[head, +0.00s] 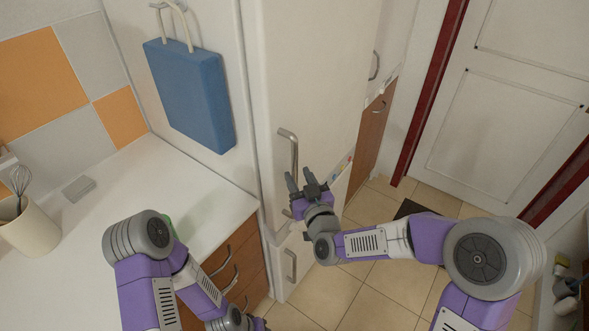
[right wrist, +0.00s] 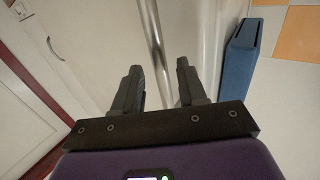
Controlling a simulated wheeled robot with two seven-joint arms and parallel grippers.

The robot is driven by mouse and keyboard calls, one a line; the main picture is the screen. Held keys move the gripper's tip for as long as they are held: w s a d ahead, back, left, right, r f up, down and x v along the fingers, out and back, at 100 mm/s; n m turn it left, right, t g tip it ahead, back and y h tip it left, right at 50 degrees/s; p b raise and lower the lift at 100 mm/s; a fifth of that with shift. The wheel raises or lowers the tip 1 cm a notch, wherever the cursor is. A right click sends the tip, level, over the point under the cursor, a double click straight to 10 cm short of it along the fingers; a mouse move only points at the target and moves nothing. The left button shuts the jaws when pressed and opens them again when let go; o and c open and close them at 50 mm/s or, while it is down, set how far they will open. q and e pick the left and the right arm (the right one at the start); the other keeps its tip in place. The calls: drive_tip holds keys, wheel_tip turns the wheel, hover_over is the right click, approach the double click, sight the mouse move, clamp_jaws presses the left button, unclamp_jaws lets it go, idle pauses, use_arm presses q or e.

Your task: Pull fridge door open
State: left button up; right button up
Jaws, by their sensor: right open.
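The white fridge door (head: 315,75) is a tall panel in the middle of the head view and looks closed. Its vertical metal handle (head: 294,152) is near the door's left edge. My right gripper (head: 299,177) is open at the handle's lower part. In the right wrist view, the handle bar (right wrist: 157,38) runs down between the two dark fingers of my right gripper (right wrist: 158,66). I cannot tell whether either finger touches it. My left arm reaches down at the lower left, with its gripper (head: 258,324) mostly cut off by the bottom edge.
A white counter (head: 150,190) with brown drawers (head: 238,265) stands left of the fridge. A blue bag (head: 190,95) hangs above it. A cup with a whisk (head: 28,228) is at far left. Tiled floor (head: 330,295) lies in front, and a white door (head: 500,120) is at right.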

sight(296, 172)
drive_tip(key=shift+x, duration=1.8)
clamp_jaws()
